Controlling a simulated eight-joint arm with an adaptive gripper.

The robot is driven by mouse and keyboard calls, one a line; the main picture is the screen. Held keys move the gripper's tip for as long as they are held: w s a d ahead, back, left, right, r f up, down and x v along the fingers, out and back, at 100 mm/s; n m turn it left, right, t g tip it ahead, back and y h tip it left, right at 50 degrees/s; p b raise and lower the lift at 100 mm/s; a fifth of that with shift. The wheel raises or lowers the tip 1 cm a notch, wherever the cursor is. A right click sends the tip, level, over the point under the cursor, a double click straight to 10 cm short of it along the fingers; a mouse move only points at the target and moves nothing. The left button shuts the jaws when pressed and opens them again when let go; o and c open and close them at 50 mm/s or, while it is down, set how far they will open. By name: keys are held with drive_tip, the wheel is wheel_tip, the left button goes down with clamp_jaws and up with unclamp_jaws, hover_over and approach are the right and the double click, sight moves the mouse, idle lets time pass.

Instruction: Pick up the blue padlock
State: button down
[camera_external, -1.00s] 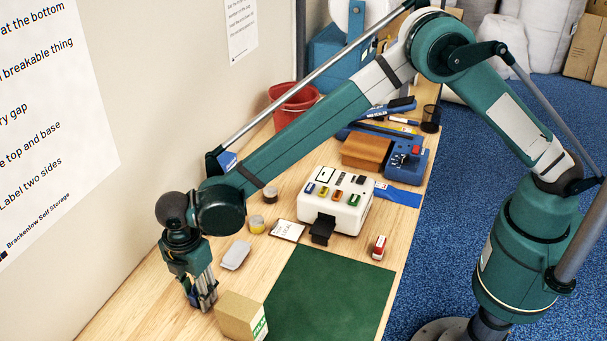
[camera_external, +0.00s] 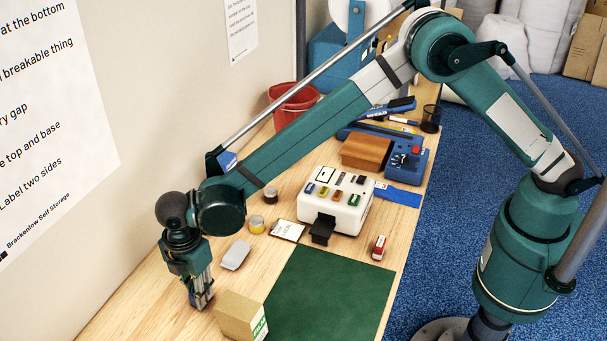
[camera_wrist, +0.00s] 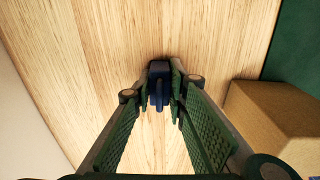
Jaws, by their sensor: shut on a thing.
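The blue padlock (camera_wrist: 159,72) shows in the wrist view between my fingertips, over the wooden bench. My gripper (camera_wrist: 160,92) is shut on it, with a green ribbed pad on each side. In the external view my gripper (camera_external: 203,302) points down at the near left part of the bench, left of the cardboard box. The padlock is hidden or too small to make out there. I cannot tell whether it touches the bench.
A cardboard box (camera_external: 240,316) stands close to the right of my gripper, also in the wrist view (camera_wrist: 280,118). A green mat (camera_external: 330,295) lies beyond it. A grey-white object (camera_external: 235,255) lies behind my gripper. A wall stands on the left.

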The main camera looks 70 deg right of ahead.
drive_tip(key=shift+r, duration=5)
drive_tip(key=shift+s+r, duration=0.1)
